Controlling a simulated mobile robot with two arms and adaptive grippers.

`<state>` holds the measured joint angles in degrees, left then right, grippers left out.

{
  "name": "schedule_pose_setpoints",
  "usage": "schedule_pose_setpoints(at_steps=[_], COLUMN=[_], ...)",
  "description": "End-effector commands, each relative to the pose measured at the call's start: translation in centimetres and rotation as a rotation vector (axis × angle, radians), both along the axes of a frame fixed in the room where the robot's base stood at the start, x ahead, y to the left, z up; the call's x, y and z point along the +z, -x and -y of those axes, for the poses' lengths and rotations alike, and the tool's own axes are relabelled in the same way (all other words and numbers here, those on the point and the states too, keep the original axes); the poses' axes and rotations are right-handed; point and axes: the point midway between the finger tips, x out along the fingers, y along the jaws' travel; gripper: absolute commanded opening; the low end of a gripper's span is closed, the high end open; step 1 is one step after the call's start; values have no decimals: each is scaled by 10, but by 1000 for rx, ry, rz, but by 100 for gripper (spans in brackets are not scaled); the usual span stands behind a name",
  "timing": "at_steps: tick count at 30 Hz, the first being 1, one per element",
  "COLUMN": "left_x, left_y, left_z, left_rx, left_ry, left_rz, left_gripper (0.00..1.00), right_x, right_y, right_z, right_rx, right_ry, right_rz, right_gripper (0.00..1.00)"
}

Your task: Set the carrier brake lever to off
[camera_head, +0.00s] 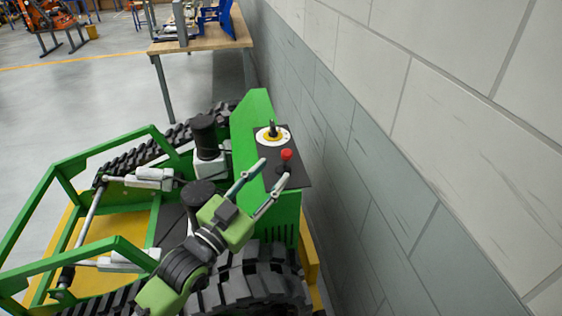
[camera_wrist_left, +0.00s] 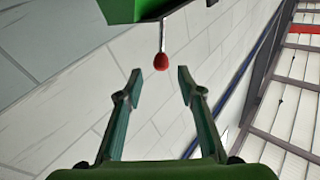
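A lever with a red round knob (camera_head: 286,154) stands on the black panel (camera_head: 295,175) of the green tracked carrier (camera_head: 258,110). The red knob also shows in the left wrist view (camera_wrist_left: 161,62), on a thin metal stem, centred just beyond my fingertips. My left gripper (camera_head: 274,170) is open and empty, its fingers pointing at the knob. In the left wrist view the gripper (camera_wrist_left: 158,76) has a finger on each side, apart from the knob. A round white and yellow dial (camera_head: 272,136) with a black handle sits behind the lever. My right gripper is not in view.
A pale block wall (camera_head: 380,130) runs close along the carrier's right side. A black tyre-like tread (camera_head: 250,280) lies below the panel. A wooden table (camera_head: 205,40) stands at the back, with open floor (camera_head: 90,95) to the left.

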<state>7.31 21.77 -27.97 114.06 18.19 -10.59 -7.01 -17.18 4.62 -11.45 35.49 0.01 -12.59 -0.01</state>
Motion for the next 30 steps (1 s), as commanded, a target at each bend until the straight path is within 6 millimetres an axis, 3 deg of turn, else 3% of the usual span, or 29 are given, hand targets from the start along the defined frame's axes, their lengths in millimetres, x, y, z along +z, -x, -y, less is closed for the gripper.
schedule_pose_setpoints(at_steps=[4,10,30], left_x=[-5,-7,-7], left_y=[23,37,39], left_z=[-15,-24,-26], left_rx=[0,0,-1], left_ry=[-2,1,1], left_rz=[-3,-1,-1], left_gripper=[35,35,35], right_x=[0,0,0], right_y=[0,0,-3], right_z=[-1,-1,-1], right_rx=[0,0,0], right_ry=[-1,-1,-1], right_rz=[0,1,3], right_gripper=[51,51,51])
